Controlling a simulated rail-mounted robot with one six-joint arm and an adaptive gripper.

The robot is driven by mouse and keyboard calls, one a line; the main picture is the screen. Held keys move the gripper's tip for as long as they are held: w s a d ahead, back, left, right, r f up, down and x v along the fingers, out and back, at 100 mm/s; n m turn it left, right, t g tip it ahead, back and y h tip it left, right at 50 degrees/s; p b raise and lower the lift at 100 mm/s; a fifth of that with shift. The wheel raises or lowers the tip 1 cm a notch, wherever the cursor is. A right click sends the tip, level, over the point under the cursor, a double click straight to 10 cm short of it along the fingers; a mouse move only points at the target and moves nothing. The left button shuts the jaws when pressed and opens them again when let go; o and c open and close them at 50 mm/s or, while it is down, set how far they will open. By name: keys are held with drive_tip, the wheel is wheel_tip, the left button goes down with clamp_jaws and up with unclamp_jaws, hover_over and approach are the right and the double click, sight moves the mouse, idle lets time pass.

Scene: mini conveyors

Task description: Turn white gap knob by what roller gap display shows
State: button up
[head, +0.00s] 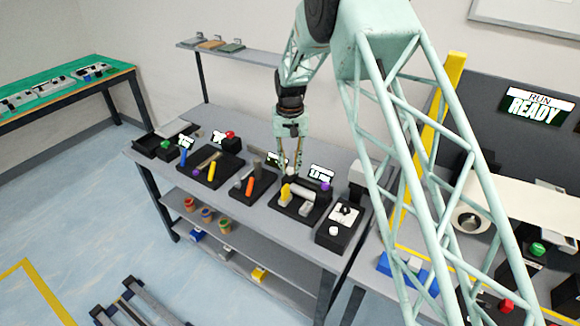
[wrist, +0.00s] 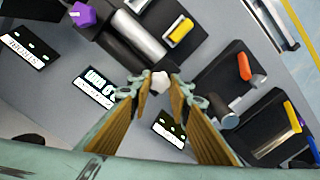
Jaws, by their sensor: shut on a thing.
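The white gap knob (wrist: 160,81) shows between the fingertips of my gripper (wrist: 158,78) in the wrist view. The fingers are shut on it, one on each side. In the head view my gripper (head: 291,176) points down at the back of the roller unit (head: 300,199), and the knob is hard to make out there. The roller unit has a pale roller (wrist: 138,34), a yellow handle (wrist: 181,30) and a purple knob (wrist: 84,14). A small display (head: 321,174) stands behind it. It also shows upside down in the wrist view (wrist: 100,89), its digits not clearly readable.
Another display (wrist: 170,130) is close to my right finger. A neighbouring unit with an orange handle (head: 250,186) stands to the left in the head view. A wall screen (head: 537,104) reads RUN READY.

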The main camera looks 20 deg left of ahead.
sight(290, 169)
drive_tip(key=shift+m, duration=0.7)
drive_tip(key=o, duration=0.8)
drive_tip(key=shift+o, duration=0.2)
drive_tip(key=shift+r, duration=0.1)
wheel_tip(290, 169, up, 12)
idle(0.3)
idle(0.5)
